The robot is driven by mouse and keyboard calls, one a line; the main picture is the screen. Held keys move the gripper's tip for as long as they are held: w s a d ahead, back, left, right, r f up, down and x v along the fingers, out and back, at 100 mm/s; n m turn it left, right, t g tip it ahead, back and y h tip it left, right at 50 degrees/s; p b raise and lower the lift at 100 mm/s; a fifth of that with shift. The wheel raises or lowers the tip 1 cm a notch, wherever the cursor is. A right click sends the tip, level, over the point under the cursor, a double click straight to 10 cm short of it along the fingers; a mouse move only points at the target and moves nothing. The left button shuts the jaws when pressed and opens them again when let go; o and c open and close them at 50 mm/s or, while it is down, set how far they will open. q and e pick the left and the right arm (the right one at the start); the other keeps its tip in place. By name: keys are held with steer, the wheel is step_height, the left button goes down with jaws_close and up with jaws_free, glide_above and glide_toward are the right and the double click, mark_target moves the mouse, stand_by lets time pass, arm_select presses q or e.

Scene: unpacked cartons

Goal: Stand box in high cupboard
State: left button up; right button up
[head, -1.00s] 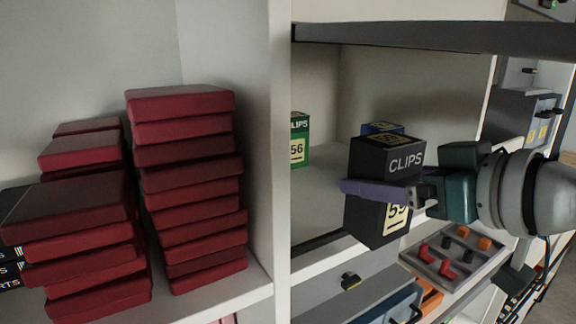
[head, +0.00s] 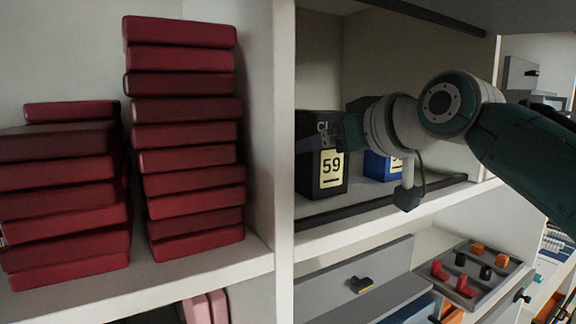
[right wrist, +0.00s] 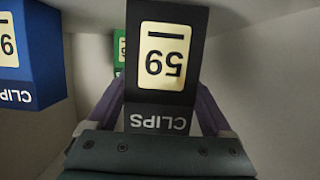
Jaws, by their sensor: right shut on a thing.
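The black CLIPS box (head: 331,176) with a yellow 59 label stands upright inside the right cupboard compartment. My right gripper (head: 322,146) is shut on its upper part, with the arm reaching in from the right. In the right wrist view the purple fingers of the gripper (right wrist: 160,104) lie on both sides of the black box (right wrist: 166,52), whose lettering appears upside down. The box's base is at or very near the shelf (head: 440,205); I cannot tell if it touches. My left gripper is not in view.
A blue box (head: 376,166) stands to the right, partly behind my wrist; it also shows in the right wrist view (right wrist: 30,55). A green box (right wrist: 119,48) is behind. A grey parts tray (head: 490,285) lies below.

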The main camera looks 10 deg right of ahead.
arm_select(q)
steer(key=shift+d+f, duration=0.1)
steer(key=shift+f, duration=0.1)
arm_select(e)
steer(key=shift+f, duration=0.15)
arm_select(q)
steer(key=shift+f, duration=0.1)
arm_select(e)
steer(key=shift+f, duration=0.15)
steer(key=o, duration=1.5)
steer(key=shift+f, duration=0.1)
steer(key=shift+o, duration=0.2)
